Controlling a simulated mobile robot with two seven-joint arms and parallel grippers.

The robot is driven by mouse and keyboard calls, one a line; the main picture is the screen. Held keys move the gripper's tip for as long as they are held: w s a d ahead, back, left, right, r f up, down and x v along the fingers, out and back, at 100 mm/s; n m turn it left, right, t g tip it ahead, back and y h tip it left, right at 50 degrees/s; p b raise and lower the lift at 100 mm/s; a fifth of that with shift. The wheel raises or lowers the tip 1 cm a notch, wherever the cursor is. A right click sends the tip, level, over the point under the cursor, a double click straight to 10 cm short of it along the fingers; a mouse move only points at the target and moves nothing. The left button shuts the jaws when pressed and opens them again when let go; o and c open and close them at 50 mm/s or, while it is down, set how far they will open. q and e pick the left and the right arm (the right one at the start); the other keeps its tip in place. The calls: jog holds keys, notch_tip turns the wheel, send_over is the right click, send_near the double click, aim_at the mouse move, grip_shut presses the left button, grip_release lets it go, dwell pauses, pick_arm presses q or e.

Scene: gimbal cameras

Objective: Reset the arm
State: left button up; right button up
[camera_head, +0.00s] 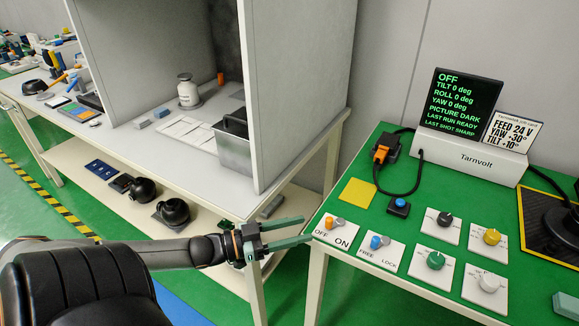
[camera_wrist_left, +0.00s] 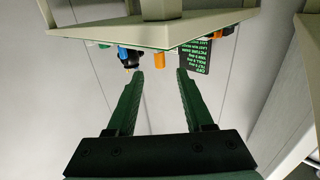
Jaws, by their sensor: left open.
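My left arm (camera_head: 165,252) comes in from the left in the head view and reaches toward the green table's left edge. My left gripper (camera_head: 306,229) is open and empty, with its two green fingers apart. Its tips are close to the OFF/ON switch plate (camera_head: 333,231), which has an orange lever; I cannot tell whether they touch it. In the left wrist view the open gripper (camera_wrist_left: 159,72) points toward the table edge, with a blue knob and an orange knob beyond the tips. My right gripper is not in view.
The green table (camera_head: 440,195) holds a FREE/LOCK switch plate (camera_head: 378,250), several knob plates, a blue button (camera_head: 398,207) and a yellow square (camera_head: 357,192). A dark display (camera_head: 457,98) reads OFF. A white bench (camera_head: 130,130) with a grey-walled booth stands at left.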

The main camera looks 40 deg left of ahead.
pick_arm(q)
jog(key=shift+s+a, duration=0.35)
jog(key=shift+s, duration=0.25)
dwell(0.3)
